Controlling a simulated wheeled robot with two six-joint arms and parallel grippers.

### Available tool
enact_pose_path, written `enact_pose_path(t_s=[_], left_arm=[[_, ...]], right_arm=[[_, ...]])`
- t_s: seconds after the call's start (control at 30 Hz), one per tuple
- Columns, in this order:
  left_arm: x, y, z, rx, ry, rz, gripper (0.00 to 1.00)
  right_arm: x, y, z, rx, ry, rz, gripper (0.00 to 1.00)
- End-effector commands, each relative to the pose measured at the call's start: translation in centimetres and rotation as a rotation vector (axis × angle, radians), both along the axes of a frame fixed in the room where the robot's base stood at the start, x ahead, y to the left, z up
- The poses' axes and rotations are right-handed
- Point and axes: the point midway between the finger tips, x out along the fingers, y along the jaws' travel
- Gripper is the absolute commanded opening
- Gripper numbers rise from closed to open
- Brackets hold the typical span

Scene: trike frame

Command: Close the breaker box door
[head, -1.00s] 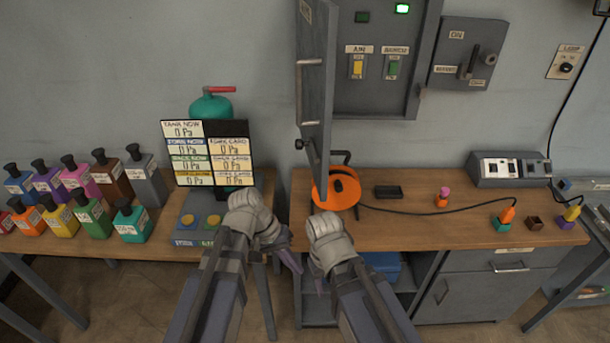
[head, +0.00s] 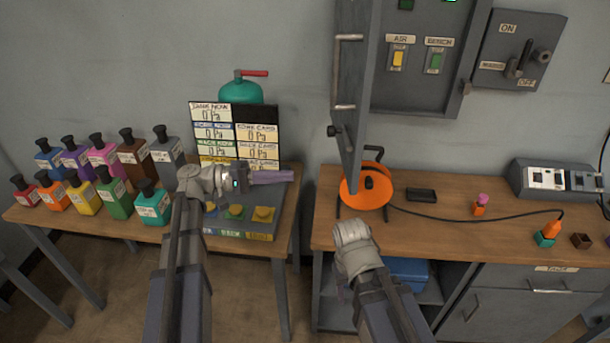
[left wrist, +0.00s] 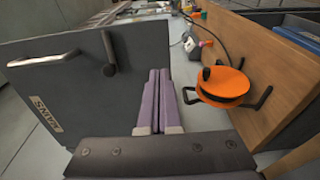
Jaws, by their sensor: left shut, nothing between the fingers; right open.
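The grey breaker box (head: 425,90) is on the wall with its switches exposed. Its door (head: 358,85) stands open, swung out from the box's left side and seen nearly edge-on. It has a long handle (head: 345,70) and a dark knob (head: 333,131) low down. My left gripper (head: 290,176) is shut and empty, pointing right, left of the door and lower. In the left wrist view its purple fingers (left wrist: 158,100) show in front of the door's grey face (left wrist: 75,95); contact cannot be told. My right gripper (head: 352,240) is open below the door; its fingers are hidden.
An orange cable reel (head: 362,192) stands on the right bench (head: 445,232), just under the door. The left table (head: 60,215) holds several coloured bottles, a display board (head: 235,135) and a button panel (head: 240,225). A lever switch box (head: 517,55) is right of the breaker box.

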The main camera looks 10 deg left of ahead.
Motion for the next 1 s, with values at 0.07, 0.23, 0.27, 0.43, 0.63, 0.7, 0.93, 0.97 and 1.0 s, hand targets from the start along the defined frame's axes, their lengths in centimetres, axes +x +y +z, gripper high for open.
enact_pose_path(t_s=[0.07, 0.23, 0.27, 0.43, 0.63, 0.7, 0.93, 0.97, 1.0], left_arm=[[0.1, -1.4, 0.0, 0.001, 0.0, -0.004, 0.0], [0.7, -4.9, 0.0, 0.001, 0.0, -0.005, 0.0], [0.8, -5.6, 0.0, 0.001, 0.0, -0.005, 0.0], [1.4, -8.8, 0.0, 0.002, 0.0, -0.005, 0.0], [1.9, -11.4, 0.0, 0.002, 0.0, -0.003, 0.0], [2.0, -12.0, 0.0, 0.002, 0.0, -0.003, 0.0], [2.1, -12.7, 0.0, 0.002, 0.0, -0.001, 0.0], [2.1, -12.7, 0.0, 0.002, 0.0, -0.001, 0.0], [2.1, -12.7, 0.0, 0.002, 0.0, -0.001, 0.0]], right_arm=[[0.0, 0.0, 0.0, 0.0, 0.0, 0.0, 0.5], [0.0, 0.0, 0.0, 0.0, 0.0, 0.0, 0.5], [0.0, 0.0, 0.0, 0.0, 0.0, 0.0, 0.5], [0.0, 0.0, 0.0, 0.0, 0.0, 0.0, 0.5], [0.0, 0.0, 0.0, 0.0, 0.0, 0.0, 0.5], [0.0, 0.0, 0.0, 0.0, 0.0, 0.0, 0.5], [0.0, 0.0, 0.0, 0.0, 0.0, 0.0, 0.5], [0.0, 0.0, 0.0, 0.0, 0.0, 0.0, 0.5], [0.0, 0.0, 0.0, 0.0, 0.0, 0.0, 0.5]])
